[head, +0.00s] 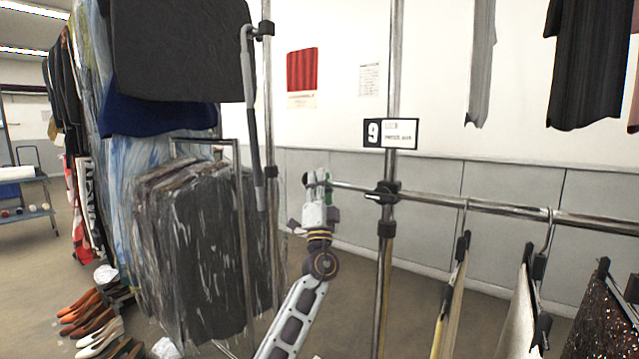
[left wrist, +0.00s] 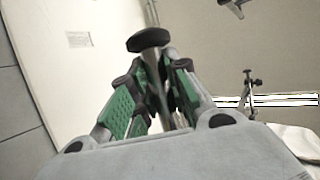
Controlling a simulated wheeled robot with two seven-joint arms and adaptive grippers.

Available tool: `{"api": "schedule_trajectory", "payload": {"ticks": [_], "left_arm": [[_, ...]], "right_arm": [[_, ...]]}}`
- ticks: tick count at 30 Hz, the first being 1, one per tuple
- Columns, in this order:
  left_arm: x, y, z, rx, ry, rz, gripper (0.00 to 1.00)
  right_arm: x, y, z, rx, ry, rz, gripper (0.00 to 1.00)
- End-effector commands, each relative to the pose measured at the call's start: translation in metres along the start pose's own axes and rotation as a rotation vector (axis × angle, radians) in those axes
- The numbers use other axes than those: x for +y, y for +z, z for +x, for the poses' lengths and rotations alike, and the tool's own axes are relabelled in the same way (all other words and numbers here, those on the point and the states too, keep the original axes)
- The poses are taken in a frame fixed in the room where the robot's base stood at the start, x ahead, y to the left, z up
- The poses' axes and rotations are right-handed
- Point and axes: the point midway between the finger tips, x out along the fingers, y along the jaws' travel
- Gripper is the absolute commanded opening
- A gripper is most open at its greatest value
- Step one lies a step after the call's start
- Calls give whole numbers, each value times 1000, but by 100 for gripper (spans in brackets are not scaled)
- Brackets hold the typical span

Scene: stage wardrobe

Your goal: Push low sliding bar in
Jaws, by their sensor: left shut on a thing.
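The low sliding bar (head: 465,204) is a chrome rail running from the right through a black clamp (head: 385,193) on the upright post (head: 396,80). Its thinner end sticks out to the left of the post and ends in a dark round cap (head: 307,180). My left gripper (head: 318,187) is at this protruding end. In the left wrist view the green-padded fingers (left wrist: 150,100) are on either side of the bar's end, with the black cap (left wrist: 148,40) beyond the fingertips. The left gripper is shut on the bar. My right gripper is in neither view.
Several garments on hangers (head: 462,245) hang from the low bar at the right. Bagged dark clothes (head: 185,250) hang at left, beside another upright (head: 268,120). Shoes (head: 85,315) lie on the floor at lower left. A number 9 sign (head: 391,133) is on the post.

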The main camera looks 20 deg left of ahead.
Motion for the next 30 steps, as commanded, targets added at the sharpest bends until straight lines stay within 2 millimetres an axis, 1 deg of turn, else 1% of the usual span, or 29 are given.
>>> {"api": "schedule_trajectory", "payload": {"ticks": [4, 7, 10, 12, 18, 21, 25, 30], "left_arm": [[1, -4, -3, 0, 0, 0, 0], [1, -13, -7, -1, -1, -3, 0], [2, -25, -12, 0, 0, -3, 0], [2, -34, -17, 0, 1, -3, 0], [2, -60, -27, 0, 1, -2, 0], [2, -70, -31, 1, 2, -1, 0], [2, -77, -33, 0, 3, 0, 0], [2, -78, -33, 0, 3, 0, 0]], "right_arm": [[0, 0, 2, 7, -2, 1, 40], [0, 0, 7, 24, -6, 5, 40], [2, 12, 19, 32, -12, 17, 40], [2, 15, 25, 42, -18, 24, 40], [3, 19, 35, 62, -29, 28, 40], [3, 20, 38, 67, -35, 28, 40], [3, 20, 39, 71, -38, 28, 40], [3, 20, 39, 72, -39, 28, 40]]}}
